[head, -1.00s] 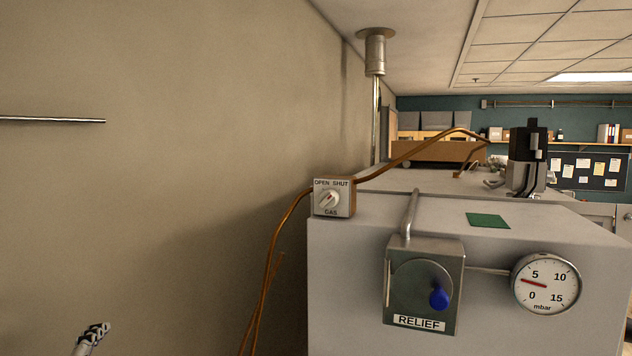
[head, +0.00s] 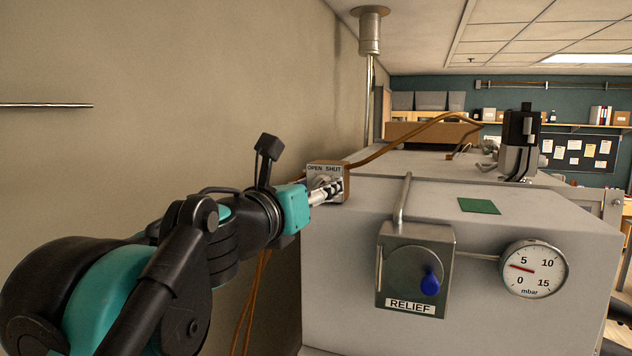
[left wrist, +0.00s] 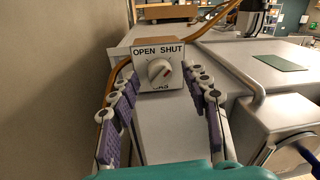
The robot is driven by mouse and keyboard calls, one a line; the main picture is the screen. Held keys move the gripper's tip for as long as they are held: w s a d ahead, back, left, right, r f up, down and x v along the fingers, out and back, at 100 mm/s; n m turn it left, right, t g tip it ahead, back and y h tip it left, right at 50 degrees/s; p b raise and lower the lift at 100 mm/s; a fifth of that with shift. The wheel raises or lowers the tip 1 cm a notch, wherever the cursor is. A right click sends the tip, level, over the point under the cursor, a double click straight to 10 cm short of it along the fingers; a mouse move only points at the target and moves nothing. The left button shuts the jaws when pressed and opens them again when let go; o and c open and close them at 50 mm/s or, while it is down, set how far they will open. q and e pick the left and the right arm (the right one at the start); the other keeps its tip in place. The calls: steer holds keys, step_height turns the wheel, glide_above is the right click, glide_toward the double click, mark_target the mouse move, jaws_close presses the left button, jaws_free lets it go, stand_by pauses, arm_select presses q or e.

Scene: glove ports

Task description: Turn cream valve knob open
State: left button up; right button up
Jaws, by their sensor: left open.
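The cream valve knob (left wrist: 159,71) is on the front of a small gas box (left wrist: 146,86) marked OPEN on the left and SHUT on the right. In the head view the box (head: 314,171) sits at the grey cabinet's left corner, and my gripper partly hides the knob. My left gripper (head: 327,193) is open in front of the box. Its two padded fingers (left wrist: 160,92) show left and right of the knob, with nothing between them; I cannot tell whether they touch it.
A copper pipe (head: 388,145) runs from the box back over the grey cabinet (head: 340,260). A RELIEF unit (head: 414,240) with a blue knob (head: 430,284) and a pressure gauge (head: 533,269) are on the cabinet front. The beige wall (head: 200,90) is close on the left.

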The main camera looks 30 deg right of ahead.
arm_select(q)
steer(key=shift+w+d, duration=0.15)
steer(key=shift+d, duration=0.05)
jaws_close()
